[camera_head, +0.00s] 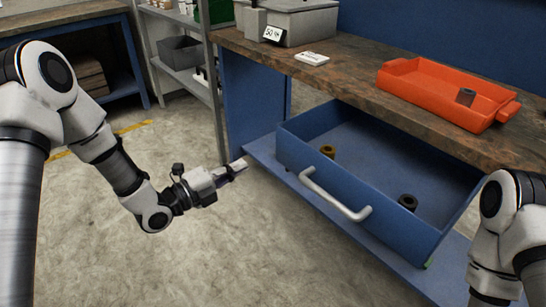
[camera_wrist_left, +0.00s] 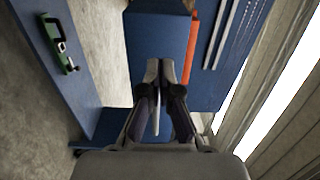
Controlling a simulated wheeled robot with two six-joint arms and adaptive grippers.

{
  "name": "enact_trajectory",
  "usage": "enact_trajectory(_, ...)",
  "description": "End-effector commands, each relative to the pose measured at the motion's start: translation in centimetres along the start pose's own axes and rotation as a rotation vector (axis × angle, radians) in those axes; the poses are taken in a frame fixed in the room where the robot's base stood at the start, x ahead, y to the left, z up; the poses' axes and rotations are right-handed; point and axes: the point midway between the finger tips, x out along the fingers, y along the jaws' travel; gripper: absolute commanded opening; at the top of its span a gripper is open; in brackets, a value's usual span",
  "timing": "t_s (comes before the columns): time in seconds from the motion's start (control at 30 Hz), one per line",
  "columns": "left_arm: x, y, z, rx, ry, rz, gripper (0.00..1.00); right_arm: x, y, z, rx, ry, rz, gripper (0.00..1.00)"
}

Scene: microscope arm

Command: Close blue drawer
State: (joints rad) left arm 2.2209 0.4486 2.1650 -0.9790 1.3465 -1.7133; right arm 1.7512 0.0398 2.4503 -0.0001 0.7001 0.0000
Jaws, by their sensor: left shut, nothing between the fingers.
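The blue drawer (camera_head: 418,232) is pulled out from under the wooden bench top, with its inside showing. A white bar handle (camera_head: 335,198) is fixed on its front. A brown ring-like part (camera_head: 327,151) and a dark one (camera_head: 408,202) lie inside it. My left gripper (camera_head: 240,168) is shut and empty, to the left of the drawer front and apart from the handle. Its closed fingers (camera_wrist_left: 165,72) also show in the left wrist view, before blue panels that I cannot identify surely. My right arm enters at lower right; its gripper is out of frame.
The bench top (camera_head: 345,78) overhangs the drawer and carries an orange tray (camera_head: 420,88), a white item (camera_head: 312,58) and a grey case (camera_head: 300,20). A blue lower ledge (camera_head: 262,155) runs under the drawer. Shelves stand at back left. The floor (camera_head: 230,255) in front is clear.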

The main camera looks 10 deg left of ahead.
Motion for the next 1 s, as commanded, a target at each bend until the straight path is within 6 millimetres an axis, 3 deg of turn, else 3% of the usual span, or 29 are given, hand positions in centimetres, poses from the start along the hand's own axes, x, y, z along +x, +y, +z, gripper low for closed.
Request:
enact_trajectory(0.3,7.1,0.2,-0.1,0.005,0.004,0.001,0.00,1.2,0.0,0.0,0.000,-0.001,0.000,0.67)
enact_trajectory(0.5,10.2,0.2,-0.1,0.001,0.002,0.001,0.00,1.6,0.0,0.0,0.000,-0.001,0.000,0.67)
enact_trajectory(1.0,11.1,0.1,0.0,-0.001,0.000,0.001,0.00,1.7,0.0,0.0,0.000,-0.001,0.000,0.67)
